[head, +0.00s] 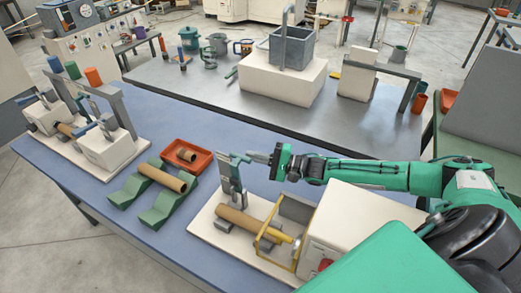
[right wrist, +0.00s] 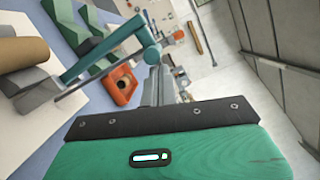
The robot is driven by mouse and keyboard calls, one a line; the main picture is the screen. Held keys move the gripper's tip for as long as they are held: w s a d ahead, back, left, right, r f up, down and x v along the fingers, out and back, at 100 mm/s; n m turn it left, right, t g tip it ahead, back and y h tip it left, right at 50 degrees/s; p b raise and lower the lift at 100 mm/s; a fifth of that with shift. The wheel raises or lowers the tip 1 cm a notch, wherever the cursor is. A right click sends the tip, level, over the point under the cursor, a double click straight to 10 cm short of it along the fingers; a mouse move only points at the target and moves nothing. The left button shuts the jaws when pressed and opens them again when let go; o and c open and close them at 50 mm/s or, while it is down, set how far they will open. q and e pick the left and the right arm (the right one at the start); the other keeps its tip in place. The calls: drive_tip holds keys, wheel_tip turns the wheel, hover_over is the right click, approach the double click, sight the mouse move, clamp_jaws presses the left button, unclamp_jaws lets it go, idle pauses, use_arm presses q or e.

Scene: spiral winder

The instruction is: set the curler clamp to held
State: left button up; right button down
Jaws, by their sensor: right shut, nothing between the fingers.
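The curler clamp (head: 230,182) is a grey upright with a teal lever at its top, on a cream base plate (head: 207,232) at the front. In the right wrist view the teal lever (right wrist: 106,57) slants up to a round joint. A cardboard tube (head: 240,222) lies beside the clamp; its end also shows in the right wrist view (right wrist: 22,48). My right gripper (head: 252,156) is shut and empty, its fingertips close to the lever's right end. I cannot tell whether they touch. My left gripper is not in view.
A yellow frame (head: 268,243) and a cream housing (head: 340,228) stand right of the tube. Green cradles (head: 128,192) with a tube and a red tray (head: 205,167) are to the left. Another machine (head: 105,148) stands farther left. Blue tabletop (head: 190,122) is clear behind the clamp.

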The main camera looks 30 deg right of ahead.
drive_tip(key=shift+a, duration=0.1)
idle(0.3)
drive_tip(key=shift+s+a+r+p, duration=0.15)
drive_tip(key=shift+s+a+p, duration=0.15)
drive_tip(key=shift+a, duration=0.1)
drive_tip(key=shift+s+a+r+p, duration=0.15)
drive_tip(key=shift+a+p, duration=0.15)
drive_tip(key=shift+a, duration=0.1)
drive_tip(key=b+v, duration=0.2)
drive_tip(key=v, duration=0.5)
drive_tip(key=shift+s+d+b, duration=0.2)
drive_tip(key=shift+b, duration=0.15)
